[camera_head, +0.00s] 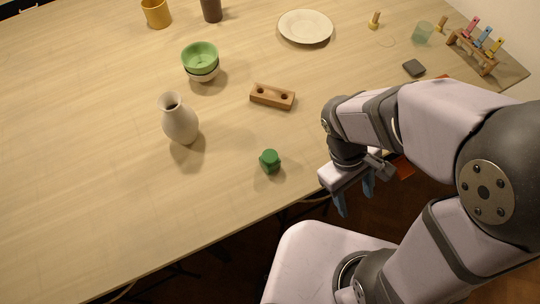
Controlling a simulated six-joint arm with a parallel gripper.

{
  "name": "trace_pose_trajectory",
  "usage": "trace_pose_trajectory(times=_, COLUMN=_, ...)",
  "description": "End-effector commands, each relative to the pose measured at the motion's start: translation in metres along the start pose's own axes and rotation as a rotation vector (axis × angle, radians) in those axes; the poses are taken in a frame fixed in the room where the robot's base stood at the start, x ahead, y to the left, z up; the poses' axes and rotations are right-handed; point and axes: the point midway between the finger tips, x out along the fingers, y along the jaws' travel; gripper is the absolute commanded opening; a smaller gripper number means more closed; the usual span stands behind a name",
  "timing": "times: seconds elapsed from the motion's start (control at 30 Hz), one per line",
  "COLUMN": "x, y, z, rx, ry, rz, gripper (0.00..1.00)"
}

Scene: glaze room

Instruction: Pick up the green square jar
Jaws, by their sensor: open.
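The green square jar (270,163) is small and dark green with a round green lid. It stands upright on the wooden table, close to its front edge. My gripper (354,193) is to the right of the jar and apart from it. Its blue fingertips point down near the table's front edge. The gripper is open, with nothing seen between its fingers.
A beige vase (181,122) stands left of the jar. A wooden block with two holes (272,96) lies behind it. Stacked bowls (200,60), a white plate (305,27) and a tool rack (472,52) are farther back. The table's front left (100,220) is clear.

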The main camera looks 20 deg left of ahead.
Motion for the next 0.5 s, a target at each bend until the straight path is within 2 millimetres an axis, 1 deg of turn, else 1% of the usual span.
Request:
trace_pose_trajectory(times=0.03, x=-0.009, y=-0.004, z=-0.001, rx=-0.118, ry=-0.038, rz=0.055, gripper=0.52)
trace_pose_trajectory(times=0.1, x=-0.018, y=-0.008, z=-0.002, rx=-0.267, ry=-0.093, rz=0.136, gripper=0.52)
trace_pose_trajectory(times=0.27, x=-0.045, y=-0.014, z=-0.011, rx=-0.589, ry=-0.212, rz=0.348, gripper=0.52)
trace_pose_trajectory(times=0.37, x=-0.065, y=-0.021, z=-0.021, rx=-0.774, ry=-0.283, rz=0.497, gripper=0.52)
trace_pose_trajectory(times=0.5, x=-0.099, y=-0.038, z=-0.039, rx=-1.01, ry=-0.375, rz=0.731, gripper=0.52)
